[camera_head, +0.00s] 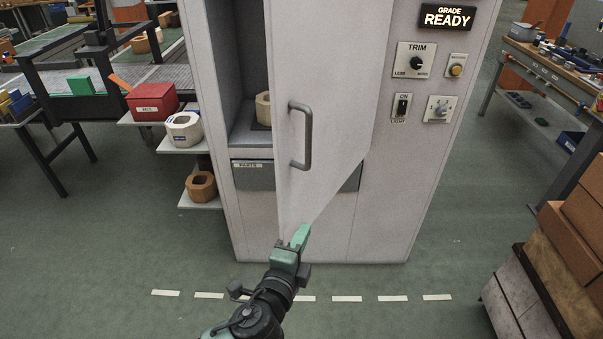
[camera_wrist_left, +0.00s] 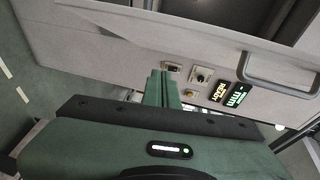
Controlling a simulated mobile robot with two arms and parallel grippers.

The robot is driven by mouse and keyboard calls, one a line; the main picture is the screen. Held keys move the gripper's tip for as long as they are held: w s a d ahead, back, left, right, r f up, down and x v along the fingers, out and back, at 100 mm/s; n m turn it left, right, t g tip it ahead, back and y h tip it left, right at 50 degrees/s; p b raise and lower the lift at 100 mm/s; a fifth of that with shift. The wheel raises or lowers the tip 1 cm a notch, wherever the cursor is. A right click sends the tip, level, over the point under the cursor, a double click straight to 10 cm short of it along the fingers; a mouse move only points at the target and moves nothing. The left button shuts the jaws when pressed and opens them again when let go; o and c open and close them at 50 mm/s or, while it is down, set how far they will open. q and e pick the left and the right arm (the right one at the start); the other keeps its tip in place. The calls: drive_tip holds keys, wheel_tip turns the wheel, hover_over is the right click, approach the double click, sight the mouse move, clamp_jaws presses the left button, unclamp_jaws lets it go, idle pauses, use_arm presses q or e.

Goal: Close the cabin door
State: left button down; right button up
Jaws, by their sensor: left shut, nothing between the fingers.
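The cabin door (camera_head: 330,90) is a light grey panel with a dark grey bar handle (camera_head: 302,135). It stands partly open, swung out from the cabin, with the gap on its left side. In the left wrist view the handle (camera_wrist_left: 278,75) shows at the upper right. My left gripper (camera_head: 301,236) is green, shut and empty, at the door's lower left corner, below the handle. In the left wrist view its fingertips (camera_wrist_left: 162,88) are together near the grey panel. I cannot tell whether they touch the door. My right gripper is not in view.
The cabin front (camera_head: 415,130) has a knob, switches and a READY sign (camera_head: 447,16). Inside are a shelf with a beige ring-shaped part (camera_head: 263,108) and a PARTS drawer (camera_head: 254,175). Side shelves (camera_head: 199,204) stand left; stacked boxes (camera_head: 560,250) stand right. Green floor in front is clear.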

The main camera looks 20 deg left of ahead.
sight(300, 179)
use_arm(q)
wheel_tip(300, 179, up, 8)
drive_tip(key=s+t, duration=0.2)
drive_tip(key=w+a+p, duration=0.1)
drive_tip(key=w, duration=0.2)
drive_tip(key=w+a+p, duration=0.1)
drive_tip(key=w+p, duration=0.1)
drive_tip(key=w, duration=0.2)
drive_tip(key=w+a+p, duration=0.1)
drive_tip(key=w+p, duration=0.1)
drive_tip(key=w, duration=0.2)
drive_tip(key=shift+a, duration=0.1)
drive_tip(key=shift+w+f, duration=0.1)
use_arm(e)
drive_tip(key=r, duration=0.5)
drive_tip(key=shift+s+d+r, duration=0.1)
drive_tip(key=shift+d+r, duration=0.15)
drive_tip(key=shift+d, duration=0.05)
use_arm(q)
drive_tip(key=shift+m, duration=0.3)
